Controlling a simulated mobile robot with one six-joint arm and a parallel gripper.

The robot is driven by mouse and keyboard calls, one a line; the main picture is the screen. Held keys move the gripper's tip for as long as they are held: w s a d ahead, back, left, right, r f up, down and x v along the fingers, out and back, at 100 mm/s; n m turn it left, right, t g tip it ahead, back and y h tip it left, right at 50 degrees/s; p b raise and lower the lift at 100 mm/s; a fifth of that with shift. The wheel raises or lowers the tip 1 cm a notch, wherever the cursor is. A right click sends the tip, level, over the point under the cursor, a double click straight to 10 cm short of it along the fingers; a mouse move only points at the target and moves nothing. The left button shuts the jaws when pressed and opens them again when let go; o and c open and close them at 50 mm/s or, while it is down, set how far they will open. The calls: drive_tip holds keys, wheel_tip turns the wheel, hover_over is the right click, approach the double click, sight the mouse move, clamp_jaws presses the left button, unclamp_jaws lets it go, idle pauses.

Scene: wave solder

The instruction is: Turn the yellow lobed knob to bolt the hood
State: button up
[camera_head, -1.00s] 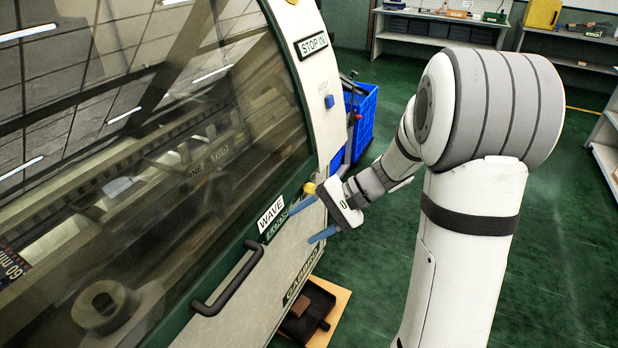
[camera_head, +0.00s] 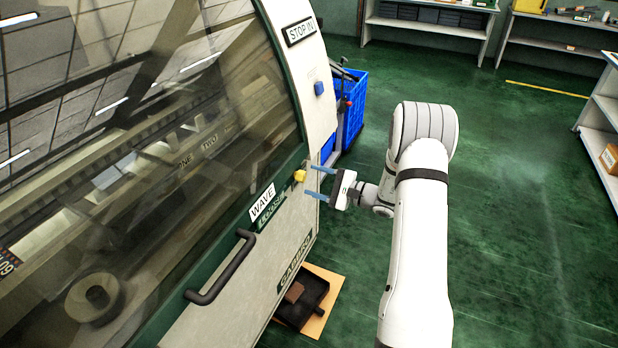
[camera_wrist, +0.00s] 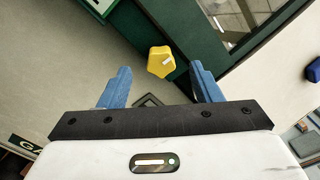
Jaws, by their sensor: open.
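The yellow lobed knob (camera_head: 300,176) sits on the green lower edge of the machine's glazed hood (camera_head: 205,140). In the wrist view the yellow knob (camera_wrist: 161,61) shows its lobes and a pale bar mark on its face, ahead of and between the blue fingers. My gripper (camera_head: 319,182) is open and empty, to the right of the knob in the head view, with its fingers pointing toward the machine and apart from the knob. My gripper's two blue fingers (camera_wrist: 160,88) are spread wide in the wrist view.
A black handle (camera_head: 222,268) stands out from the hood below the WAVE label (camera_head: 262,203). A blue button (camera_head: 319,88) is on the cream side panel. A blue crate (camera_head: 353,110) stands behind the machine. A black tray (camera_head: 318,290) lies on the floor. Green floor is open to the right.

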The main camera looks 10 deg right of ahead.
sight(301, 176)
drive_tip(key=shift+x, duration=1.45)
drive_tip(key=shift+c, duration=0.5)
drive_tip(key=c, duration=0.9)
